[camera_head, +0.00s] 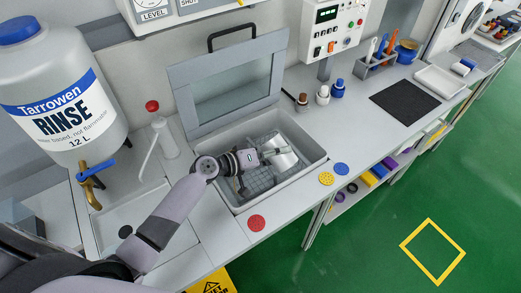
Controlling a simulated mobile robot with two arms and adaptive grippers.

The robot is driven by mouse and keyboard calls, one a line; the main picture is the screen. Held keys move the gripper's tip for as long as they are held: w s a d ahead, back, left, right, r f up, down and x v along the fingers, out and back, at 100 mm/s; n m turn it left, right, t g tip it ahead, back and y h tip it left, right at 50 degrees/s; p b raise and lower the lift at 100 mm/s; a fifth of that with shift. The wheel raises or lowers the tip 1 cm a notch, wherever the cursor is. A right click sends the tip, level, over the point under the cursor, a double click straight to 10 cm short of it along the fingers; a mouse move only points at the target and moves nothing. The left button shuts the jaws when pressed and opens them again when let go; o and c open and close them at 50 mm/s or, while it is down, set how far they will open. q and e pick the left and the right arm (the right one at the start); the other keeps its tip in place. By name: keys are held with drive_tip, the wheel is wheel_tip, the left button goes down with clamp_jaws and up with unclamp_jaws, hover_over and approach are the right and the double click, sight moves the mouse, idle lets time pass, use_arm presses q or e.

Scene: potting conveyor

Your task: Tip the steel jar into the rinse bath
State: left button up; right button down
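The steel jar (284,160) is a small shiny metal shape over the rinse bath, lying tilted on its side. The rinse bath (309,171) is a grey rectangular tub with a wire grid inside and its glazed lid (232,82) raised at the back. My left arm reaches in from the lower left. My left gripper (265,156) is over the bath and appears shut on the jar. The jar's contents and the exact contact of the fingers are too small to make out. My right gripper is not in view.
Red (256,223), yellow (326,178) and blue (341,169) discs lie near the bench's front edge. A dark mat (404,101) lies farther right.

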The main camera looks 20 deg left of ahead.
use_arm(q)
drive_tip(key=shift+r+n+h, duration=0.3)
drive_tip(key=shift+n, duration=0.1)
idle(0.3)
drive_tip(key=shift+w+a+f+n+h+b, duration=0.1)
drive_tip(key=shift+a+f+n+h+b, duration=0.1)
drive_tip(key=shift+f+n+h+b, duration=0.3)
idle(0.7)
drive_tip(key=shift+w+a+f+n+b, duration=0.3)
drive_tip(key=shift+a+n+b, duration=0.15)
drive_tip(key=shift+n+b, duration=0.35)
idle(0.5)
drive_tip(key=shift+r+n+h+b, duration=0.3)
drive_tip(key=shift+n+h, duration=0.1)
drive_tip(key=shift+h, duration=0.1)
drive_tip(key=shift+w+a+r+n+t+h+b, duration=0.1)
drive_tip(key=shift+a+r+n+t+h+b, duration=0.1)
drive_tip(key=shift+n+b, duration=0.3)
drive_tip(key=shift+w+a+r+n+t+h+b, duration=0.1)
drive_tip(key=shift+a+r+n+t+h+b, duration=0.1)
drive_tip(key=shift+n+b, duration=0.3)
idle(0.9)
